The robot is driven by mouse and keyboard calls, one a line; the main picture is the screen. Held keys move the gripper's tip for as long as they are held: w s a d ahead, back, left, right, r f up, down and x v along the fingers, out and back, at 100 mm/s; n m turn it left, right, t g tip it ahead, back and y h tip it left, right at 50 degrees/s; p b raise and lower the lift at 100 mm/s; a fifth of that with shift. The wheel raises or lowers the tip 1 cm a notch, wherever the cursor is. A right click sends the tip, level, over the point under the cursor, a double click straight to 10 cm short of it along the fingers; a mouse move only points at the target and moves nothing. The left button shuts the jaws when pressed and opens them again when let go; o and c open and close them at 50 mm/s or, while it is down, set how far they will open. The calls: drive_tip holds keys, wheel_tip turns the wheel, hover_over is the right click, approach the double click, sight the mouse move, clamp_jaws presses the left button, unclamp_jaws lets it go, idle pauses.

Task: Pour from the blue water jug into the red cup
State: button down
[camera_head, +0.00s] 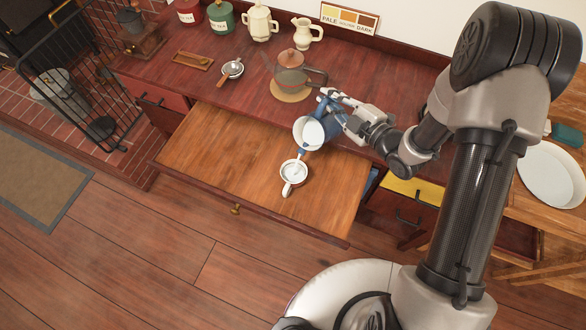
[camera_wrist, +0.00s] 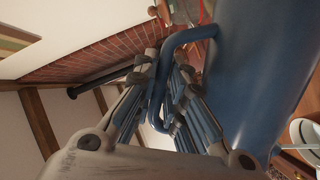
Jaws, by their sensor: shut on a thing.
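The blue water jug (camera_head: 316,143) is tilted over the pull-out wooden board, its white inside facing me. In the wrist view its blue body (camera_wrist: 265,70) fills the right side. My gripper (camera_head: 332,106) is shut on the jug's handle, and its fingers (camera_wrist: 160,95) lie around the handle in the wrist view. A white cup (camera_head: 288,187) with a handle stands on the board just below the jug's mouth. A pale bluish streak runs between the jug's lip and this cup. I see no red cup in either view.
The wooden board (camera_head: 225,160) is otherwise bare. A white plate (camera_head: 550,175) lies at the right. A black fireplace guard (camera_head: 75,80) stands at the left.

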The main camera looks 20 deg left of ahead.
drive_tip(key=shift+s+a+r+n, duration=0.15)
drive_tip(key=shift+s+n, duration=0.1)
drive_tip(key=shift+n, duration=0.15)
idle(1.6)
